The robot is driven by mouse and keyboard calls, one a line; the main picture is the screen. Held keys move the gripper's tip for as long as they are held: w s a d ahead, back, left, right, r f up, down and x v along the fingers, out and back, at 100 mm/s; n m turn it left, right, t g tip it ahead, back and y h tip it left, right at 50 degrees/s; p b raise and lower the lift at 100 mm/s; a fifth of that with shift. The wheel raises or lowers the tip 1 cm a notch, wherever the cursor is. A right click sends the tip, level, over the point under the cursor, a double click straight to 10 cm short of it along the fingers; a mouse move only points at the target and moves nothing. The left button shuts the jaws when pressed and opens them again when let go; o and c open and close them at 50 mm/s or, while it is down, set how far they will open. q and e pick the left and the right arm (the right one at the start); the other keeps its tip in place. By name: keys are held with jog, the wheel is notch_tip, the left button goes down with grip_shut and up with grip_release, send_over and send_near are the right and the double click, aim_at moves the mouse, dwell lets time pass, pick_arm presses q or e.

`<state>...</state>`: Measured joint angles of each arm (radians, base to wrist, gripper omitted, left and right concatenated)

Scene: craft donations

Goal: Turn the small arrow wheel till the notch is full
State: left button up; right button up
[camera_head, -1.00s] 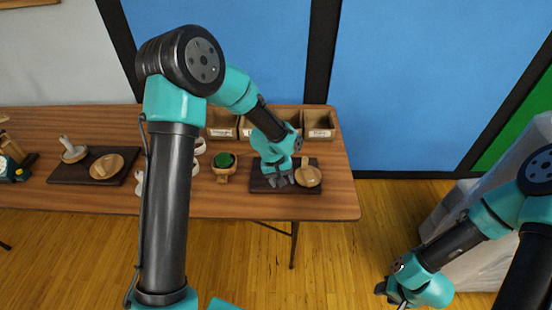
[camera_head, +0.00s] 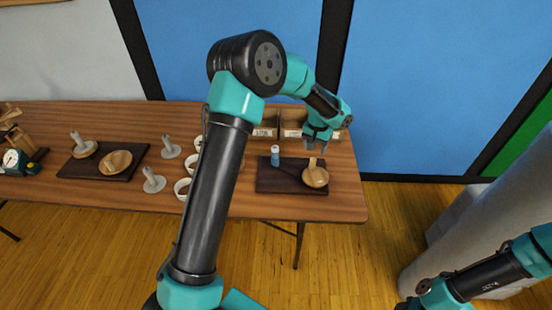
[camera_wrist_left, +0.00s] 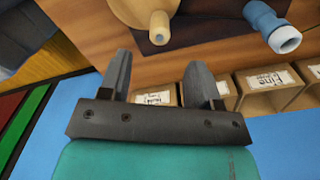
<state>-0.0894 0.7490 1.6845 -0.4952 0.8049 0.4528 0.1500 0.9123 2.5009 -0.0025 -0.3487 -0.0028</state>
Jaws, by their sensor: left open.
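No wheel with a readable arrow and no notch can be made out in either view. In the left wrist view the wooden piece (camera_wrist_left: 148,12) and the blue piece (camera_wrist_left: 272,26) show at the top edge. My left gripper (camera_head: 317,147) is open and empty, above the table beyond the wooden piece; its two fingers (camera_wrist_left: 158,80) stand apart. My right gripper (camera_head: 418,304) is at the bottom edge, partly cut off.
Labelled bins (camera_wrist_left: 268,88) line the table's back edge close to my left gripper. Another dark board (camera_head: 100,173) with a wooden disc, grey pegged pieces (camera_head: 153,181), white cups (camera_head: 182,188) and a dial device (camera_head: 14,160) are farther left. My left arm hides the table's middle.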

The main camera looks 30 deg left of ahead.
aim_at(313, 159)
pick_arm(q)
jog(key=shift+f, duration=4.3)
